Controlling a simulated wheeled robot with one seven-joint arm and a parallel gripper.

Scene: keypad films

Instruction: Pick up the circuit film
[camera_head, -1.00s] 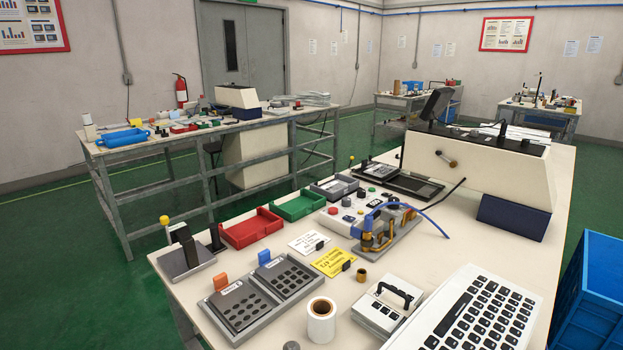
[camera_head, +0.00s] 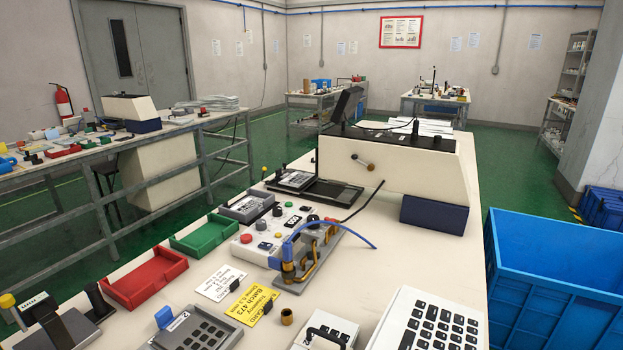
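I cannot make out the circuit film for certain. A flat piece with a pale patterned face (camera_head: 298,180) lies on a black tray (camera_head: 335,193) in front of the big cream machine. A grey tray (camera_head: 247,207) with a dark patterned top sits to its left. Either may hold film, but the detail is too small to tell. A grey keypad fixture with a blue tab (camera_head: 200,336) is cut off at the bottom edge. My gripper is not in view.
On the workbench stand a red tray (camera_head: 147,278), a green tray (camera_head: 203,236), a clamp press with a blue hose (camera_head: 306,256), a yellow card (camera_head: 254,305), the cream machine (camera_head: 395,155) and a white keyboard (camera_head: 432,325). A blue crate (camera_head: 560,275) stands right of the bench.

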